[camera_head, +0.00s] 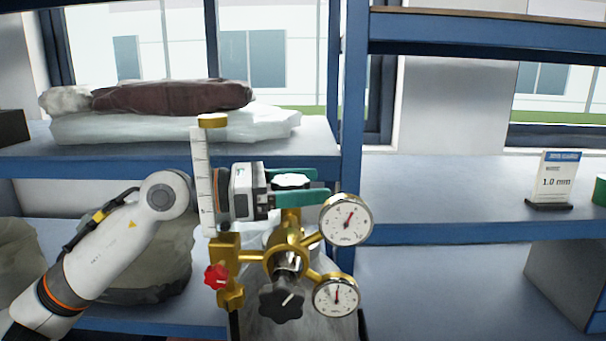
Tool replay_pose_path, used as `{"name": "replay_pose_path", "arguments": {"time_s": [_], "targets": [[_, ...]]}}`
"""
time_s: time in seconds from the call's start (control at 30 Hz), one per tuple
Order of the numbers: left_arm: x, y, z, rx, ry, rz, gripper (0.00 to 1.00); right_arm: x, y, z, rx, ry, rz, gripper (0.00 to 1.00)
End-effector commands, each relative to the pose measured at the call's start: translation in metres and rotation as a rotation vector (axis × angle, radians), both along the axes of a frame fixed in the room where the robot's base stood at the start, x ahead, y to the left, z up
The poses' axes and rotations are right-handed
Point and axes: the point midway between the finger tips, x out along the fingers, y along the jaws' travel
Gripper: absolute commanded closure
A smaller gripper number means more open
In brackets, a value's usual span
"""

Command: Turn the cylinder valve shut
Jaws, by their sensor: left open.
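The brass regulator (286,252) stands in the middle of the head view, with two round white gauges: an upper one (346,219) and a lower one (336,296). A pale, lobed handwheel (291,180) sits on top, above a brass stem. My left gripper (312,192) reaches in from the left at the handwheel's height. Its green fingers are open, with the handwheel seen between them; contact cannot be told. A black knob (281,301) is at the front and a red knob (216,276) at the lower left. The cylinder is mostly hidden. My right gripper is not in view.
A clear flow tube (202,178) with a brass cap stands upright close to my left wrist. Blue-framed shelves (440,230) stand behind, with wrapped bundles (175,112) at left and a "1.0 mm" sign (555,181) at right. The space right of the gauges looks free.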

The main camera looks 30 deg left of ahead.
Motion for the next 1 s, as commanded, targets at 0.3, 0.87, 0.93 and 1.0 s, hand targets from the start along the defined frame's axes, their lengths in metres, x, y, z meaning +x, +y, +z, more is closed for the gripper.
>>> {"name": "replay_pose_path", "arguments": {"time_s": [0.3,0.87,0.93,1.0], "targets": [[0.0,0.0,-0.0004,0.0,0.0,0.0,0.46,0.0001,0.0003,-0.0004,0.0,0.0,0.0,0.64],[-0.0009,-0.0002,0.0003,-0.004,-0.001,-0.083,0.72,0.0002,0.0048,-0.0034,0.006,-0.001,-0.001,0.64],[-0.0016,-0.0006,0.0009,-0.006,-0.003,-0.126,0.72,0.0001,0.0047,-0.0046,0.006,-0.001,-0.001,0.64],[-0.0022,-0.0013,0.0008,-0.006,-0.004,-0.178,0.72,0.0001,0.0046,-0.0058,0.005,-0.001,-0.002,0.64]]}}
